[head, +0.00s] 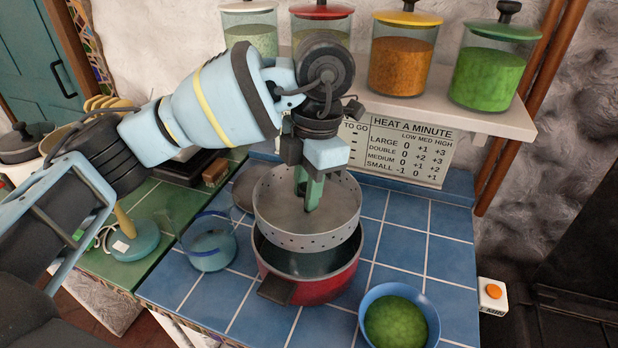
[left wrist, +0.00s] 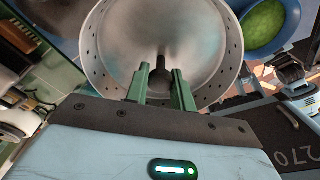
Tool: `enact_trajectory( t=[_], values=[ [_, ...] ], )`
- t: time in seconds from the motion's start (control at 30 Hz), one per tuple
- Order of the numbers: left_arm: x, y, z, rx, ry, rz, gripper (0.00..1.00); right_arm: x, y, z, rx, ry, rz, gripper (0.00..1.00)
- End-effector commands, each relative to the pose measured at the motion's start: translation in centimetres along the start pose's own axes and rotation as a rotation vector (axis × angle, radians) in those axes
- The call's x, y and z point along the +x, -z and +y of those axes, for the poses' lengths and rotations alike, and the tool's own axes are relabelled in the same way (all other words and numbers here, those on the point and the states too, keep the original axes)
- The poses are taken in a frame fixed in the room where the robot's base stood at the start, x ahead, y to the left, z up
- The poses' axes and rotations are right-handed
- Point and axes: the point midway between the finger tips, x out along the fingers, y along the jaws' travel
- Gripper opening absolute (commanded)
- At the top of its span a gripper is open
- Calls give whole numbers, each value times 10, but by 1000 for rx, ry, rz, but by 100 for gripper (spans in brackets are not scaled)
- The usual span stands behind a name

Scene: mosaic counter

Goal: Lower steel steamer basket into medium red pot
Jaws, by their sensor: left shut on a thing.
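The steel steamer basket (head: 277,208) is a round, shallow, perforated pan, held roughly level above the medium red pot (head: 328,290). My left gripper (head: 308,203) reaches down into the basket and is shut on its central post. The left wrist view shows the green fingers (left wrist: 161,88) on either side of the dark post, with the basket's inside (left wrist: 120,40) beyond. The pot stands on the blue tiles with a dark handle at front left. Its dark inside shows below the basket's front edge; the basket hides its back rim. My right gripper is not in view.
A blue bowl of green food (head: 399,318) stands right of the pot. A clear, blue-rimmed glass bowl (head: 209,242) stands to its left. A shelf (head: 450,112) with lidded jars (head: 400,68) is behind. Blue tiles (head: 430,250) right of the pot are free.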

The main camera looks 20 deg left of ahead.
Motion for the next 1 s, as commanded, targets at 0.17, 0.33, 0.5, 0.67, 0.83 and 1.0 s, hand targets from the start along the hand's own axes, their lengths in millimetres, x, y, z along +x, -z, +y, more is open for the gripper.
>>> enact_trajectory(
  t=[0.17, 0.33, 0.5, 0.67, 0.83, 1.0],
  values=[
    [3, 0, 0, -1, -1, -2, 0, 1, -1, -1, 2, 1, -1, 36],
    [2, 0, 0, -1, -2, -3, 0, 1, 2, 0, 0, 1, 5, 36],
    [2, 0, 0, -1, -2, -3, 0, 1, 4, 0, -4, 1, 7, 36],
    [5, 0, 0, -1, -2, -2, 0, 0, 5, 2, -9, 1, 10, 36],
    [6, 0, 0, -1, -2, -2, 0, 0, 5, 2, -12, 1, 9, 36],
    [6, 0, 0, -1, -1, -2, 0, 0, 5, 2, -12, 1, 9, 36]
  ],
)
